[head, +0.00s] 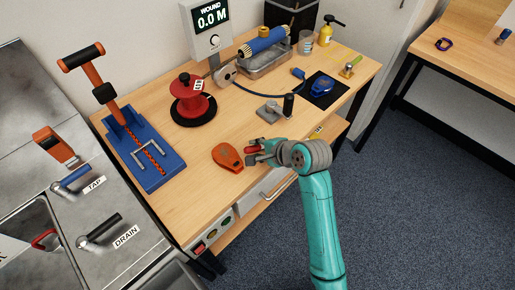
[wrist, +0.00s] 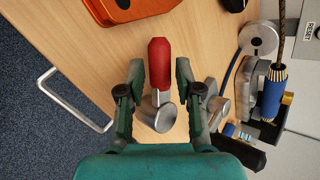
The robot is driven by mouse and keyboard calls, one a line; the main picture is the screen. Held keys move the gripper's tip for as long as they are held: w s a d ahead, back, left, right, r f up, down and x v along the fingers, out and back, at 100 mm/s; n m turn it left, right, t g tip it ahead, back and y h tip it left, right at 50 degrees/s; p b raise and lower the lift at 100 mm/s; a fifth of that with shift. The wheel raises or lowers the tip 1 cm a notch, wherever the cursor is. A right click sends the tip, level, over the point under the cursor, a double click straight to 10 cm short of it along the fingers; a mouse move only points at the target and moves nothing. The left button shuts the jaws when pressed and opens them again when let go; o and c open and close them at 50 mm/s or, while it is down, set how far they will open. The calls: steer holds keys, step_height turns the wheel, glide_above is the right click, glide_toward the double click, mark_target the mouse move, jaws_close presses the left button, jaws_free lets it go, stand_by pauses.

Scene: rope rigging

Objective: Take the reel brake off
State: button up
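The red reel (head: 184,86) stands on a round black base at the back left of the wooden bench, with a white label on it. A red-handled lever (wrist: 160,62) with a grey metal round foot lies between my gripper's fingers in the wrist view. My gripper (wrist: 159,76) is open, with a gap on each side of the red handle. In the head view my gripper (head: 257,152) is low over the bench's front edge, right of an orange tool, and hides most of the lever. I cannot tell whether this lever is the reel brake.
A grey block with a black knob (head: 272,109) lies behind my gripper. The orange tool (head: 228,157) is close on its left. A blue jig (head: 145,150) stands at the left, and a blue item on a black mat (head: 325,92) at the right. A drawer handle (wrist: 70,100) juts out in front.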

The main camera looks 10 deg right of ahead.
steer(key=shift+w+f, duration=0.1)
jaws_close()
steer(key=shift+a, duration=0.15)
steer(key=shift+w+a+m+t+h, duration=0.15)
steer(key=shift+w+m+t+h, duration=0.3)
steer(key=shift+m+h, duration=0.5)
steer(key=w+m+h, duration=0.1)
steer(key=m, duration=0.1)
steer(key=m+h, duration=0.1)
steer(key=m, duration=0.1)
steer(key=shift+w+t+h, duration=0.35)
steer(key=shift+w+m+h, duration=0.3)
steer(key=shift+m+h, duration=0.25)
steer(key=shift+m, duration=0.1)
steer(key=shift+w+m+h, duration=0.3)
steer(key=shift+m+h, duration=0.25)
steer(key=shift+m, duration=0.05)
steer(key=shift+w+d+m+g+h, duration=0.25)
steer(key=shift+w+d+m+h, duration=0.1)
steer(key=shift+m+h, duration=0.45)
steer(key=shift+w+d+m+g+h, duration=0.3)
steer(key=shift+m+h, duration=0.3)
steer(key=shift+m, duration=0.4)
